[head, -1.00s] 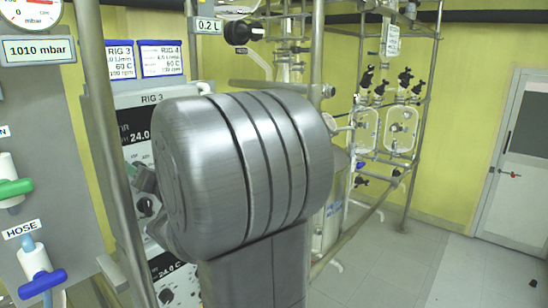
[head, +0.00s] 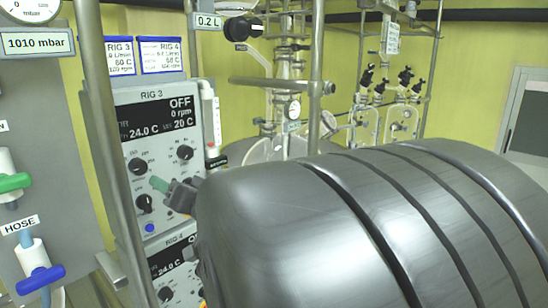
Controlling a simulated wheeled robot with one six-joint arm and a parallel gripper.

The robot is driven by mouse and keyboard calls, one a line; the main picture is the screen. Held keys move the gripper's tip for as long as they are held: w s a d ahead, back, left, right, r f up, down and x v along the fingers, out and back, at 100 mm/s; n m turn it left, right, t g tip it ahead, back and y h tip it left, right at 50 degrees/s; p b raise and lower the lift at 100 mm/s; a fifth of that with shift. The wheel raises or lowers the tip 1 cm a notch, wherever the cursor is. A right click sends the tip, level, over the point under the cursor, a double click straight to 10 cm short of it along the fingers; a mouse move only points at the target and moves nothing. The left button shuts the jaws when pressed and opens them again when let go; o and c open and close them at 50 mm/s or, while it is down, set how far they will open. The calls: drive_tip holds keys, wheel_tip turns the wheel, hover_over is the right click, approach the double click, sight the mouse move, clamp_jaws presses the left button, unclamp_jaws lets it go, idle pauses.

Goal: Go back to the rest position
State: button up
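My gripper (head: 168,189) shows only in part, as a dark body with a grey-green tip, at the left end of my large grey arm link. It is in front of the RIG 3 control panel (head: 155,110), close to its lower knobs. I cannot tell if it touches the panel. The rest of the gripper is hidden behind the arm link, so its opening does not show. The RIG 3 display reads OFF, 0 rpm and 24.0 C.
A metal frame post (head: 98,130) stands left of the panel. The green valve handle (head: 14,183) and blue valve handle (head: 41,279) are at far left. Glassware with black-capped fittings (head: 405,78) stands behind my arm. My arm covers the lower right, hiding most of the floor.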

sight(142, 170)
drive_tip(key=p+x, duration=0.1)
drive_tip(key=x, duration=1.2)
drive_tip(key=shift+w+a+r, duration=0.1)
drive_tip(key=shift+w+a, duration=0.05)
drive_tip(key=shift+a, duration=0.15)
drive_tip(key=shift+w+f+n+b, duration=0.1)
drive_tip(key=shift+f+n+b, duration=0.2)
drive_tip(key=shift+n+b, duration=0.25)
drive_tip(key=shift+s+d+n+b, duration=0.15)
drive_tip(key=shift+s+n+b, duration=0.05)
drive_tip(key=shift+n+b, duration=0.85)
drive_tip(key=n+b, duration=0.4)
drive_tip(key=n, duration=0.1)
drive_tip(key=shift+n+g+b, duration=0.3)
drive_tip(key=shift+b, duration=0.1)
drive_tip(key=shift+s+d+r, duration=0.1)
drive_tip(key=shift+d+r, duration=0.1)
drive_tip(key=shift+r, duration=0.1)
drive_tip(key=p+v, duration=0.1)
drive_tip(key=v, duration=0.7)
drive_tip(key=shift+s+d, duration=0.15)
drive_tip(key=shift+s, duration=0.05)
